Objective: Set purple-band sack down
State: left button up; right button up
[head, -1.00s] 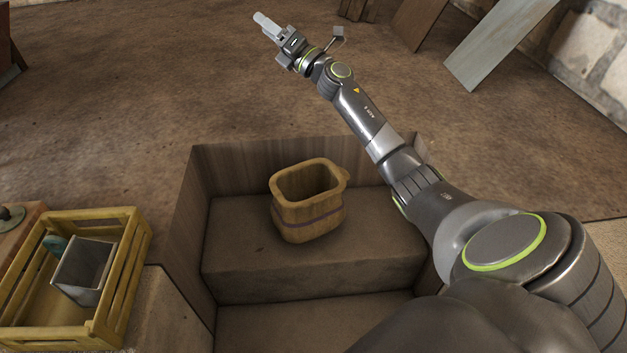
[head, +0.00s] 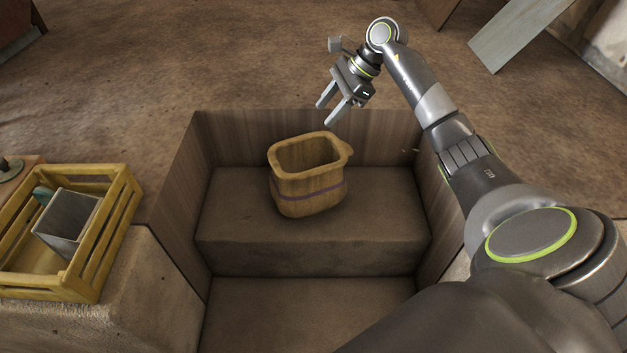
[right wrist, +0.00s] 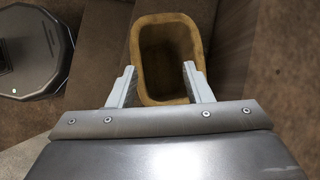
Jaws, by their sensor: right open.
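The purple-band sack (head: 312,190) looks like a tan, open-topped tub with a purple band around its lower part. It stands upright on the upper step (head: 378,215) inside a wooden-walled pit. In the right wrist view the sack (right wrist: 168,97) shows from above, its mouth open and empty-looking, seen beyond and between the fingers. My right gripper (head: 331,114) is open and empty, above and behind the sack in the head view, apart from it. It also shows in the right wrist view (right wrist: 156,85) with its fingers spread. My left gripper is not in view.
A yellow slatted crate (head: 118,225) with a grey metal box (head: 70,228) in it stands at the left. The pit's wooden walls (head: 178,190) rise around the steps. A lower step (head: 312,315) is bare. Boards (head: 515,35) lean at the back right.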

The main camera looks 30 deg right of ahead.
aim_at(327, 163)
jog(key=s+d+f+g+h, duration=0.2)
jog(key=s+d, duration=0.1)
jog(key=d, duration=0.1)
jog(key=shift+n, duration=0.3)
jog(key=x, duration=1.1)
jog(key=shift+s+a, duration=0.1)
jog(key=shift+a, duration=0.15)
jog(key=x, duration=0.6)
jog(key=shift+s, duration=0.2)
jog(key=shift+d+f+b, duration=0.1)
jog(key=shift+f+b, duration=0.25)
jog(key=shift+b, duration=0.35)
jog(key=shift+c, duration=0.4)
grip_shut()
